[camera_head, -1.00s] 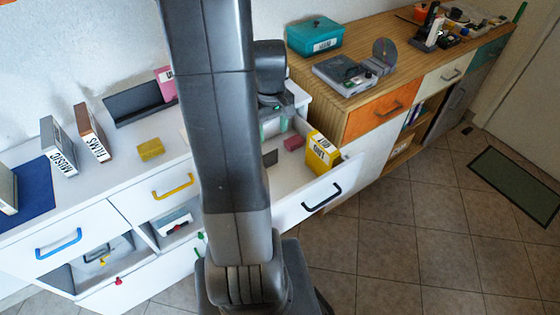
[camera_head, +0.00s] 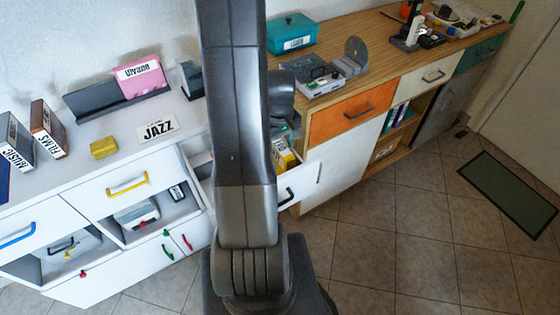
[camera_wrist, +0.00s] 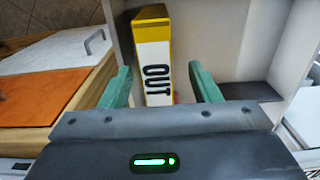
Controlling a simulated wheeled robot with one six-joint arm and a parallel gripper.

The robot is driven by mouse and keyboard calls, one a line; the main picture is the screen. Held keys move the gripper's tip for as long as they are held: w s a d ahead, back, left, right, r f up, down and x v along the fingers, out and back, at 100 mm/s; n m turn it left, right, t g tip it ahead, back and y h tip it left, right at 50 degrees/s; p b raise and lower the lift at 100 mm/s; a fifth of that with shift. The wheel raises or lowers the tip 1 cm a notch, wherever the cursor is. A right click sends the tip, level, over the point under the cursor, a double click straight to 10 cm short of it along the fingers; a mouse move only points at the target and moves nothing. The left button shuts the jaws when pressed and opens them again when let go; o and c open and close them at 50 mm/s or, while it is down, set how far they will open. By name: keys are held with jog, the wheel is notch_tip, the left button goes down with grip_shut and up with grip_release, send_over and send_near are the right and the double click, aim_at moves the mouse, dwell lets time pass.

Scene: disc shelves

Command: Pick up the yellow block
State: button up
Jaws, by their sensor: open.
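The small yellow block (camera_head: 104,147) lies on the white cabinet top, left of the JAZZ label, in the head view. My gripper (camera_wrist: 162,88) is open, its two green fingers apart. It is over the open white drawer, well to the right of the yellow block. In the head view my arm hides most of the gripper and part of this box (camera_head: 285,157). The yellow block is not in the wrist view.
A pink box (camera_head: 140,77) sits at a dark rack (camera_head: 90,100) behind the block. The MUSIC (camera_head: 14,143) and FILMS (camera_head: 47,130) boxes stand to its left. A wooden cabinet with an orange drawer (camera_head: 352,113) is at right.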

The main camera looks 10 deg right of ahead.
aim_at(280, 146)
jog(key=f, duration=0.3)
jog(key=shift+w+f, duration=0.1)
jog(key=shift+w, duration=0.3)
jog(key=shift+f, duration=0.6)
jog(key=c, duration=1.1)
jog(key=shift+o, duration=0.2)
